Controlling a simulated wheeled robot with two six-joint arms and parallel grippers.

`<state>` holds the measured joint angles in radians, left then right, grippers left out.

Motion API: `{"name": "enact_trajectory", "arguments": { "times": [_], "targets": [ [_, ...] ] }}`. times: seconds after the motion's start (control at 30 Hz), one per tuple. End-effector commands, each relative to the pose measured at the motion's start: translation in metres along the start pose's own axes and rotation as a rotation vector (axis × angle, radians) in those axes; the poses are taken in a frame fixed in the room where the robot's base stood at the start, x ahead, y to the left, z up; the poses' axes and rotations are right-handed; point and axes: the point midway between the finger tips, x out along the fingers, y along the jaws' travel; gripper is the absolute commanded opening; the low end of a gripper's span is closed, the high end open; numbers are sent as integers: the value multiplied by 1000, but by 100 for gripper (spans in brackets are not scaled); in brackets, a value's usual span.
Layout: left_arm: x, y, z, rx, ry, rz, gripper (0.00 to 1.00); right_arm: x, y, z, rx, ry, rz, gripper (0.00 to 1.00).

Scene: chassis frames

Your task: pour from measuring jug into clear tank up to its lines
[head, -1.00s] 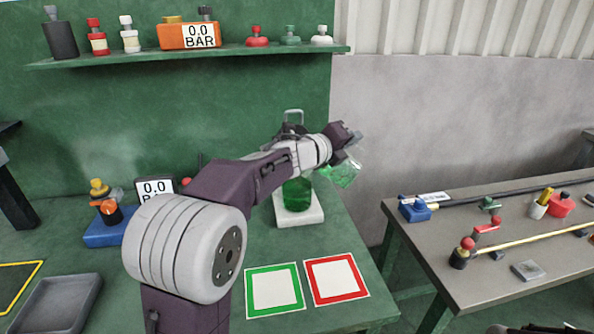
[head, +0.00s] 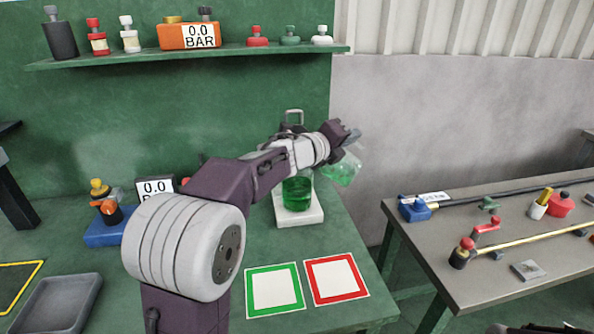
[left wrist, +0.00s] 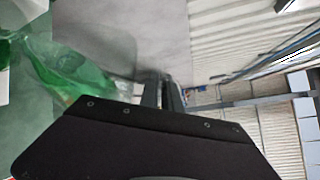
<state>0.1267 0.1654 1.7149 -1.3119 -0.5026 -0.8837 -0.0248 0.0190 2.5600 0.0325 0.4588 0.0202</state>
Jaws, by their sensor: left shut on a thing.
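The clear tank (head: 297,194) holds green liquid and stands on a white base (head: 284,218) on the green bench. My arm hides its upper part, so I cannot read its lines. My left gripper (head: 349,138) is shut on the measuring jug (head: 346,168), to the right of and above the tank. The jug is clear, tilted, and has green liquid in its lower part. Whether any liquid is running out is not visible. In the left wrist view the fingers (left wrist: 163,95) are blurred, with green translucent shapes to their left. My right gripper is not in view.
A green-bordered card (head: 274,291) and a red-bordered card (head: 337,280) lie in front of the tank. A grey tray (head: 62,305) is at lower left. A second table (head: 480,268) with rods stands right, across a gap. A shelf (head: 215,53) runs above.

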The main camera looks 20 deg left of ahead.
Motion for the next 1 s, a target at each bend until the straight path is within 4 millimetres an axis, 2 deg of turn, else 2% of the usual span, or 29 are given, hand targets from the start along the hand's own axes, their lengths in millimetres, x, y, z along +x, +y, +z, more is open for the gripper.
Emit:
{"name": "enact_trajectory", "arguments": {
  "times": [0.3,0.37,0.4,0.43,0.5,0.6,0.83,1.0],
  "targets": [
    [0,0,0,-2,0,-2,0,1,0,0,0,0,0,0],
    [10,11,-28,140,17,53,0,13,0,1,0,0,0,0],
    [12,-8,-29,279,26,110,0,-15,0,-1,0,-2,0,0],
    [19,14,-49,355,31,145,0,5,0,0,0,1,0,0],
    [24,27,-61,435,29,184,0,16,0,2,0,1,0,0],
    [23,23,-56,436,25,187,0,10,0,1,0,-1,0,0],
    [28,33,-71,487,30,209,0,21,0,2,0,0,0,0],
    [29,34,-72,501,30,217,0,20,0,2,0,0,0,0]
  ]
}}
